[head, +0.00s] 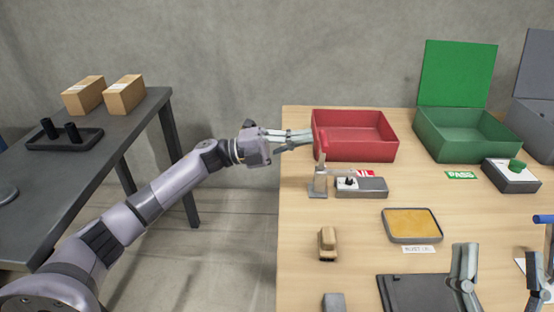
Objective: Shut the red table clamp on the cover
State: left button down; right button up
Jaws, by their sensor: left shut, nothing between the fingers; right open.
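The red table clamp (323,143) stands near the table's left edge. Its red handle points up and its grey bracket (319,183) rests on the tabletop. A thin bar seems to reach right from it over a grey block (373,189) with a white top and a black knob, perhaps the cover. I cannot tell whether the bar touches it. My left gripper (311,138) is shut and empty, with its fingertips just left of the handle; contact is unclear. My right gripper (507,252) is open at the bottom right, far from the clamp and partly cut off.
A red bin (391,148) stands behind the clamp, with a green bin (467,143) to its right. A tan-filled tray (411,211), a small tan block (327,244) and a dark plate (412,296) lie nearer. A dark side table (137,128) holds two cartons.

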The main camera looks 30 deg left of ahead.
jog(key=w+f+g+h, duration=0.1)
jog(key=f+g, duration=0.1)
jog(key=f, duration=0.1)
jog(key=w+f+g+p, duration=0.1)
jog(key=f+g, duration=0.1)
jog(key=f, duration=0.2)
jog(key=w+f+g+h+p, duration=0.1)
jog(key=f+g, duration=0.1)
jog(key=f, duration=0.1)
jog(key=shift+d+f+g+h, duration=0.3)
jog(key=shift+d+f+g, duration=0.05)
jog(key=shift+g, duration=0.05)
pick_arm(q)
jog(key=shift+w+d+r+g+y+p, duration=0.15)
jog(key=shift+w+d+r+y+p, duration=0.1)
jog(key=shift+d, duration=0.2)
jog(key=shift+w+d+r+g+y+p, duration=0.1)
jog(key=shift+w+d+r+g+y, duration=0.1)
jog(key=shift+d, duration=0.25)
pick_arm(e)
jog(key=shift+s+d+f+g, duration=0.15)
jog(key=shift+f+g, duration=0.35)
jog(key=shift+f, duration=0.25)
jog(key=shift+s+d+f+g, duration=0.1)
jog(key=shift+f+g, duration=0.4)
jog(key=shift+f, duration=0.25)
pick_arm(q)
notch_tip(320, 180, up, 10)
jog(key=shift+s+f, duration=0.1)
jog(key=shift+s, duration=0.05)
